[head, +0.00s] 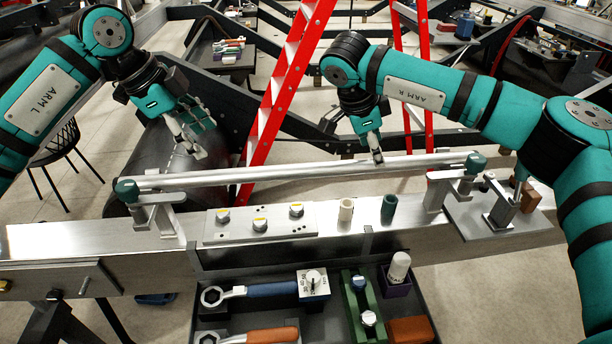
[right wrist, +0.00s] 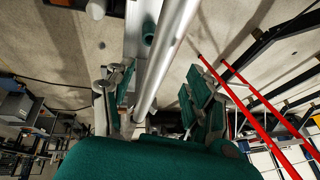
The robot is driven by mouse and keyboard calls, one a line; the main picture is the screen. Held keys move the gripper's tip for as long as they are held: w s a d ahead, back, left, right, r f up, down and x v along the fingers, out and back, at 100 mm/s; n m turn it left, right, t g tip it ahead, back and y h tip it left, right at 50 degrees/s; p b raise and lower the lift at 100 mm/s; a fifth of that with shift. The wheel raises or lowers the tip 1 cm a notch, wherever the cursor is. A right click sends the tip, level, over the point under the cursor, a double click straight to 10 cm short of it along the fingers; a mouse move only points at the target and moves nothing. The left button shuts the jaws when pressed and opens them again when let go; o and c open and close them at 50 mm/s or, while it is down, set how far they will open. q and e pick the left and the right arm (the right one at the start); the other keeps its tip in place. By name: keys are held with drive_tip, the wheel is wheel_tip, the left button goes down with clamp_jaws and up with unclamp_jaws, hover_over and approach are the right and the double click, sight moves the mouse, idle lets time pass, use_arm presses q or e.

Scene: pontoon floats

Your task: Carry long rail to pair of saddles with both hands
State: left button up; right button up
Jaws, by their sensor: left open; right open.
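The long rail (head: 300,172), a silver tube with green end caps, lies nearly level across two metal saddles on the beam, the left saddle (head: 160,212) and the right saddle (head: 440,188). It appears to rest in both. My right gripper (head: 376,157) is at the rail, right of its middle. In the right wrist view the rail (right wrist: 165,55) runs between the spread fingers of that gripper (right wrist: 160,100), with gaps at the sides. My left gripper (head: 192,148) is open and empty, above and behind the left part of the rail, apart from it.
A plate with several knobs (head: 261,223), a cream cylinder (head: 346,210) and a green cylinder (head: 388,208) stand on the beam below the rail. A tray (head: 330,293) in front holds wrenches and blocks. A red ladder (head: 290,85) stands behind, between my arms.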

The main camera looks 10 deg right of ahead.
drive_tip(key=v, duration=0.7)
idle(0.3)
